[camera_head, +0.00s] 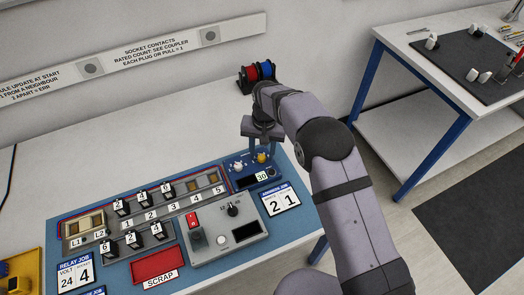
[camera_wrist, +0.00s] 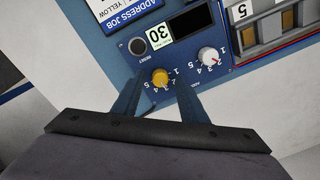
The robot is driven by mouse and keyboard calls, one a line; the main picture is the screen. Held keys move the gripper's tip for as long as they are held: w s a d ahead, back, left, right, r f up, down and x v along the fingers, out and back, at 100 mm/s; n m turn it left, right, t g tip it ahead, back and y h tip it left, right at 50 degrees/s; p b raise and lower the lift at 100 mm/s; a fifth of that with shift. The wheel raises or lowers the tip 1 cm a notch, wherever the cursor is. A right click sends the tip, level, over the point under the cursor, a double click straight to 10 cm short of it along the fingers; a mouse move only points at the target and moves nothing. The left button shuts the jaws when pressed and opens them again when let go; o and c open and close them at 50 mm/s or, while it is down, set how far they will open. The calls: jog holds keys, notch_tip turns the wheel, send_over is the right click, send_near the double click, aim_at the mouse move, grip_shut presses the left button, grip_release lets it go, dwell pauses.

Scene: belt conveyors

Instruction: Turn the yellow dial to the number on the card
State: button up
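The yellow dial (camera_wrist: 160,77) sits on a blue panel with a numbered scale around it; it also shows in the head view (camera_head: 262,157). Its exact setting is too small to read. My gripper (camera_wrist: 159,80) is open, its two fingers on either side of the yellow dial, with gaps visible; contact cannot be told. In the head view my gripper (camera_head: 262,131) is just above the dial. The ADDRESS JOB card (camera_head: 280,200) shows a large 2 and, to its right, a 1. Its edge, with the word YELLOW, shows in the wrist view (camera_wrist: 118,12).
A white dial (camera_wrist: 208,56) stands close beside the yellow one. A dark display (camera_wrist: 191,22), a "30" label (camera_wrist: 159,36) and a round button (camera_wrist: 137,46) are nearby. Relay sockets (camera_head: 165,205) and a red scrap tray (camera_head: 157,268) lie left. Spools (camera_head: 257,74) stand behind.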

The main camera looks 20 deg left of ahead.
jog(key=shift+f, duration=0.3)
grip_shut()
